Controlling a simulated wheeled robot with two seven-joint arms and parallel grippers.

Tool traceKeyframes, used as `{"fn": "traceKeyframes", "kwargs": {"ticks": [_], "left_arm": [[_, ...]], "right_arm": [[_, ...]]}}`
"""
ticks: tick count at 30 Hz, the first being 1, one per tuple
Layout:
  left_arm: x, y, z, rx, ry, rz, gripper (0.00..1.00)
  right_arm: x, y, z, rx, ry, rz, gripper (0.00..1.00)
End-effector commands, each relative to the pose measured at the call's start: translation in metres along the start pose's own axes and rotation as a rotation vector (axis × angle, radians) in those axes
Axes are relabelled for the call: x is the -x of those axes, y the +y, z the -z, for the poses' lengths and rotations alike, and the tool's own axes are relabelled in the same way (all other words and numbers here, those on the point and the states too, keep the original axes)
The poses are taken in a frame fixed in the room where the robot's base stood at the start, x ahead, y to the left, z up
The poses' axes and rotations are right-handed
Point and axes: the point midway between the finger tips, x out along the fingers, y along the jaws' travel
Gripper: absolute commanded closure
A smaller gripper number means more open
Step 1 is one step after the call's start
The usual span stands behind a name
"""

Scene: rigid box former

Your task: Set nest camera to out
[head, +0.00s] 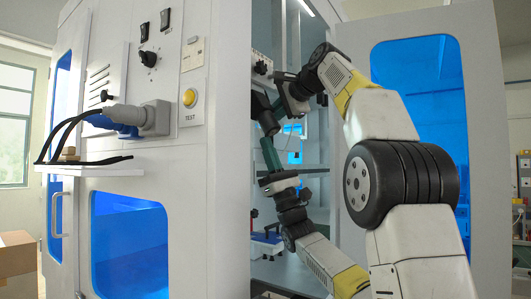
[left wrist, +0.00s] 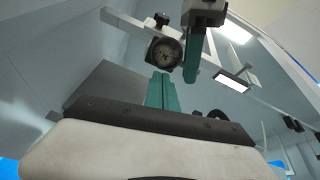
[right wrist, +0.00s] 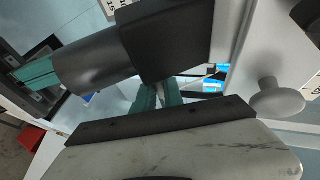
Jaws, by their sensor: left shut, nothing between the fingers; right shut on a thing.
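The nest camera (head: 263,113) is a dark cylinder inside the open cabinet, tilted down. In the right wrist view it is a black block with a grey-black barrel (right wrist: 95,62); in the left wrist view its round lens face (left wrist: 165,52) shows beside a white bar. My right gripper (head: 277,104) is shut at the camera; in the right wrist view its teal fingers (right wrist: 160,97) meet just below the black block, and the exact grip is hidden. My left gripper (head: 267,146) is shut and empty just below the lens end; its fingers (left wrist: 160,90) point up towards it.
The white front panel (head: 215,200) with switches, a yellow button (head: 189,97) and a blue plug (head: 125,117) stands left of the opening. The open door (head: 480,90) stands at right. A grey knob (right wrist: 277,98) is close to my right gripper. Shelves lie behind.

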Motion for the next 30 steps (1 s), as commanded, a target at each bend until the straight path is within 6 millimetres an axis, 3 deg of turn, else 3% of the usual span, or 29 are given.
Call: {"fn": "traceKeyframes", "kwargs": {"ticks": [18, 19, 22, 30], "left_arm": [[-0.002, -0.002, -0.017, 0.000, -0.003, -0.001, 1.00], [-0.002, -0.002, -0.017, 0.000, -0.003, -0.001, 1.00], [-0.002, -0.001, -0.017, 0.000, -0.003, -0.001, 1.00], [-0.002, -0.001, -0.017, 0.000, -0.001, -0.001, 1.00]], "right_arm": [[-0.003, 0.002, -0.001, 0.000, -0.002, -0.006, 1.00], [-0.003, 0.002, -0.001, 0.000, -0.003, -0.006, 0.84], [-0.003, 0.002, -0.001, 0.000, -0.003, -0.006, 0.66], [-0.001, 0.001, 0.000, 0.000, -0.001, -0.002, 0.66]]}}
